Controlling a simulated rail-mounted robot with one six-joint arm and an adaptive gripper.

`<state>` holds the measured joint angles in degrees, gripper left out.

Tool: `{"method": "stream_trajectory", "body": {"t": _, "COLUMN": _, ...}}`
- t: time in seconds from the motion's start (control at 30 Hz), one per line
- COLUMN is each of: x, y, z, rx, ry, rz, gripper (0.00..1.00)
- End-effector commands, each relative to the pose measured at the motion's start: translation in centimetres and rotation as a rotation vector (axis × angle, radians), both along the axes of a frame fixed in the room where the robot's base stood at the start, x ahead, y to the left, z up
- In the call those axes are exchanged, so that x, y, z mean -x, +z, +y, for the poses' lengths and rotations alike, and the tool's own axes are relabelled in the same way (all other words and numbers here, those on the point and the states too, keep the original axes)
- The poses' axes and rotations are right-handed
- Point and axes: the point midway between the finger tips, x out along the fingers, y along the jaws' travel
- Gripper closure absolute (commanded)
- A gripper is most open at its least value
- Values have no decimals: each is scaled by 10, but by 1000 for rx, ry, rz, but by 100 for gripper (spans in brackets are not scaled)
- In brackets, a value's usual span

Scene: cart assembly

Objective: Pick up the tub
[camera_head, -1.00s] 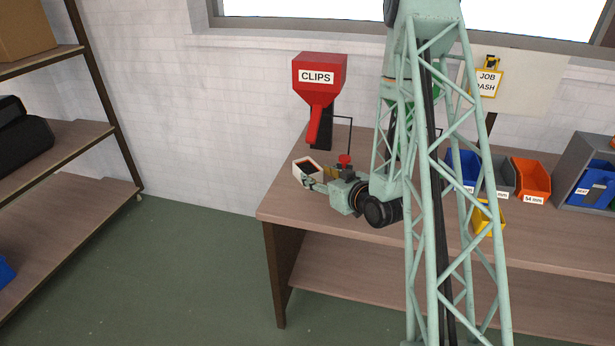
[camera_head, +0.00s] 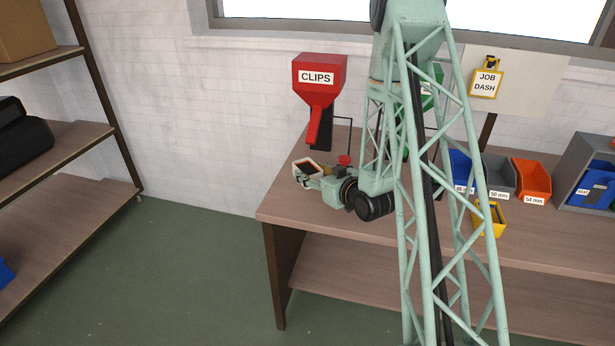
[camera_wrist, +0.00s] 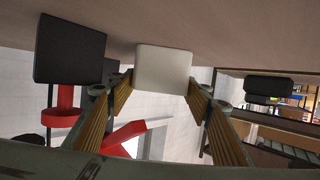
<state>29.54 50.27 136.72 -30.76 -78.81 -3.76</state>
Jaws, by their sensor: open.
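The tub (camera_head: 308,168) is a small white open-topped container near the left end of the bench, below the red CLIPS dispenser. In the wrist view it is a pale rounded block (camera_wrist: 163,68), seen upside down against the bench top. My gripper (camera_wrist: 160,88) is open, with one finger on each side of the tub. A gap shows beside at least the right finger; whether the left finger touches is unclear. In the head view my gripper (camera_head: 304,182) is at the tub's near side, and the wrist partly hides the area.
The red CLIPS dispenser (camera_head: 319,78) stands behind the tub. A red-knobbed device (camera_head: 345,160) is close to its right. Blue, grey and orange bins (camera_head: 531,181) and a yellow bin (camera_head: 489,218) are farther right. The bench's left front corner (camera_head: 275,212) is clear.

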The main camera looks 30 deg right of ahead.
Motion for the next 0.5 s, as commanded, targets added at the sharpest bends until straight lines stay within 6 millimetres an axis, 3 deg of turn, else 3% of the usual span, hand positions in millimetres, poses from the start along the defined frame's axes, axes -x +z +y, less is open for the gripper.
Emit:
{"method": "stream_trajectory", "body": {"t": 0.2, "x": -22, "y": -7, "z": 1, "rx": 0, "ry": 0, "rz": 0, "gripper": 54}}
{"method": "stream_trajectory", "body": {"t": 0.5, "x": -31, "y": -9, "z": 0, "rx": 0, "ry": -1, "rz": 0, "gripper": 54}}
